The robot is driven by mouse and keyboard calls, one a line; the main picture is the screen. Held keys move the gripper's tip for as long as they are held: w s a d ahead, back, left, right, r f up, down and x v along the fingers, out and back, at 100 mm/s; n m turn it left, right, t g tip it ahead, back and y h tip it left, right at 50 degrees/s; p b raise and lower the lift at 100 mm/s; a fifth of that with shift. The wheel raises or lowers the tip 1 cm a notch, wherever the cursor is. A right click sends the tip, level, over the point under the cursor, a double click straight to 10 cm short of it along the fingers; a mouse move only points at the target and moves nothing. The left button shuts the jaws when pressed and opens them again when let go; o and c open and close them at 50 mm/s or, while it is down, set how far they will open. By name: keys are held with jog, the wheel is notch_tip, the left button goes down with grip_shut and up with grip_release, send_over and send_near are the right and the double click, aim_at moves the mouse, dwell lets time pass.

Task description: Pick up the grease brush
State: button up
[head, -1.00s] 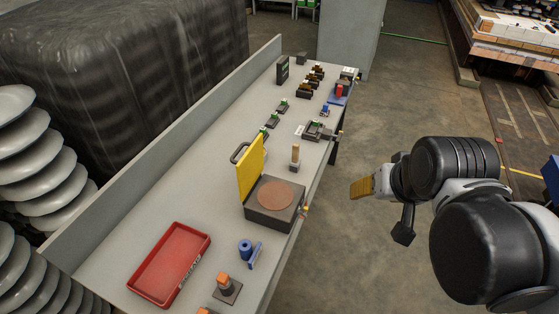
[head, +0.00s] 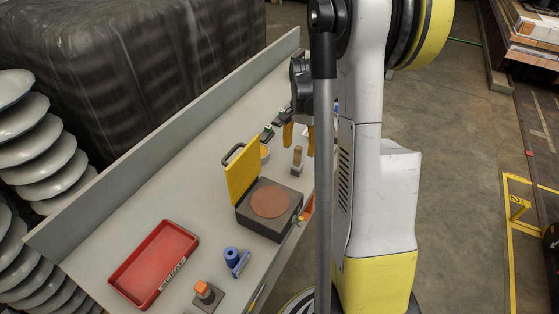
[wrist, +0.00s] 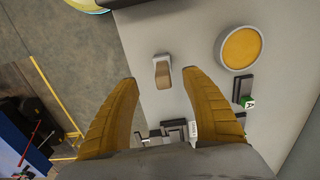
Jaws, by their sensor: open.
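What looks like the grease brush (head: 297,156), a small upright piece with a tan wooden handle and a grey lower part, stands on the bench beyond the dark box. In the wrist view the brush (wrist: 162,72) shows from above, between and slightly beyond the fingertips. My gripper (head: 299,138) is open and empty, fingers pointing down, above and just behind the brush in the head view. In the wrist view my gripper (wrist: 159,77) has both yellow fingers spread wide. They do not appear to touch the brush.
A dark box (head: 271,207) with a raised yellow lid (head: 241,178) stands nearby. A round tin with yellow contents (wrist: 240,48) is beside the brush. A red tray (head: 153,262), a blue roller-like item (head: 234,259) and an orange-topped block (head: 205,291) are nearer. My arm hides the bench's far right.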

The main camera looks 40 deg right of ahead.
aim_at(297, 167)
notch_tip(297, 167, down, 4)
jog(key=shift+s+f+b, duration=0.1)
jog(key=shift+f+b, duration=0.1)
jog(key=shift+b, duration=0.6)
jog(key=f+b, duration=0.1)
jog(key=f, duration=0.1)
jog(key=f+b, duration=0.1)
jog(key=f, duration=0.1)
jog(key=f+b, duration=0.1)
jog(key=shift+w+f, duration=0.3)
jog(key=shift+f, duration=0.1)
jog(key=shift+a+r, duration=0.1)
grip_shut()
